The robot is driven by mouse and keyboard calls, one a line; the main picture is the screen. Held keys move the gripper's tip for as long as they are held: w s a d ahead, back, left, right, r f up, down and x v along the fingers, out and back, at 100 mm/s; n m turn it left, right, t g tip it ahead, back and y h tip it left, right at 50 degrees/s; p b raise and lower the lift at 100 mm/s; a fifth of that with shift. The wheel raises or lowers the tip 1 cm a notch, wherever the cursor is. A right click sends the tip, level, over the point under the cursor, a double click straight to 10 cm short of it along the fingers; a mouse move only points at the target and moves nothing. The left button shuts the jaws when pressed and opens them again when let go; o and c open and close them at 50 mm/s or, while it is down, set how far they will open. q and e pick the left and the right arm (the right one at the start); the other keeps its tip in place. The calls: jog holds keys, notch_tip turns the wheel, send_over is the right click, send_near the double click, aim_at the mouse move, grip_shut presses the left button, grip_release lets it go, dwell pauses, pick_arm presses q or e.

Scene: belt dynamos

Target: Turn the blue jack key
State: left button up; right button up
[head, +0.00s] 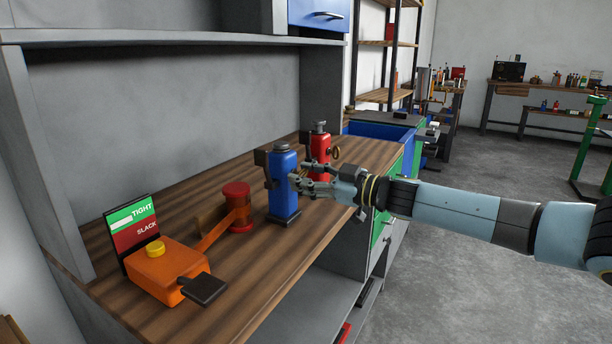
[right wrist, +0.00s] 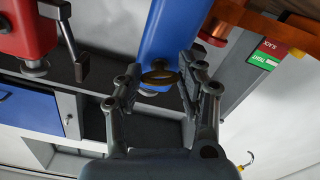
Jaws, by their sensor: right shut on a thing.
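The blue jack (head: 284,188) stands upright on the wooden bench in the head view. My right gripper (head: 299,183) reaches it from the right, at its near side. In the right wrist view, the blue jack body (right wrist: 172,32) is ahead, and its brass ring-shaped key (right wrist: 158,77) sits between the fingers of my right gripper (right wrist: 160,82). The gripper is shut on this key; the exact finger contact is partly hidden. In the head view the fingers cover the key. My left gripper is not in view.
The red jack (head: 321,144) stands just behind the blue one. A red pulley (head: 237,209) with an orange belt (head: 213,234) is left of it. An orange dynamo (head: 165,274) carries a TIGHT/SLACK sign (head: 133,230). The bench front (head: 262,265) is clear.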

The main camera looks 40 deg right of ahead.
jog(key=n, duration=0.6)
jog(key=shift+n, duration=0.3)
jog(key=n+b, duration=0.1)
jog(key=n, duration=0.2)
jog(key=shift+f, duration=0.1)
jog(key=shift+n+b, duration=0.3)
jog(key=shift+n, duration=1.8)
jog(key=o, duration=1.2)
jog(key=shift+c, duration=0.2)
jog(key=shift+s, duration=0.1)
jog(key=v, duration=1.2)
